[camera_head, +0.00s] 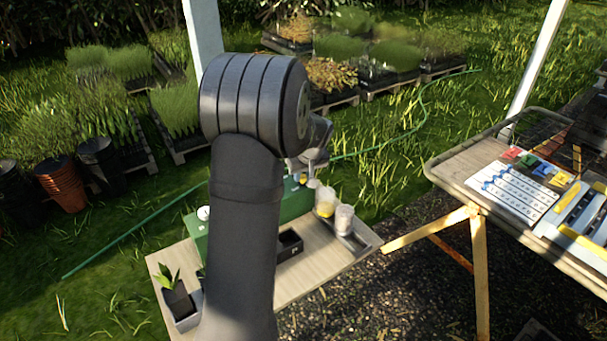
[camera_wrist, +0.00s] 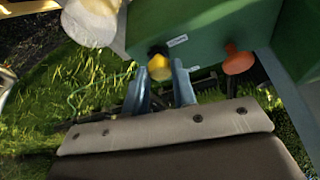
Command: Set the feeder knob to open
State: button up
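The feeder looks to be the green box (camera_head: 293,206) on the small wooden table, largely hidden behind my arm in the head view. In the wrist view its green face (camera_wrist: 215,38) fills the upper right. A yellow knob (camera_wrist: 160,70) on a dark base sticks out of that face beside a small white label. An orange-red knob (camera_wrist: 238,60) is farther right. My gripper (camera_wrist: 160,74) has its two blue-grey fingers apart, one on each side of the yellow knob. I cannot tell whether they touch it. In the head view my gripper (camera_head: 312,155) is partly hidden.
A cup with yellow contents (camera_head: 325,202) and a pale cup (camera_head: 343,219) stand at the table's right. A potted plant (camera_head: 178,300) is at its left. A pale rounded object (camera_wrist: 90,22) is close at the wrist view's upper left. A second table (camera_head: 460,165) stands right.

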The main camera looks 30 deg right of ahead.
grip_shut()
jog(key=shift+w, duration=2.45)
jog(key=shift+r, duration=0.1)
jog(key=o, duration=0.5)
grip_release()
jog(key=shift+w, duration=0.1)
jog(key=shift+o, duration=0.6)
jog(key=v, duration=1.7)
jog(key=shift+s, duration=0.3)
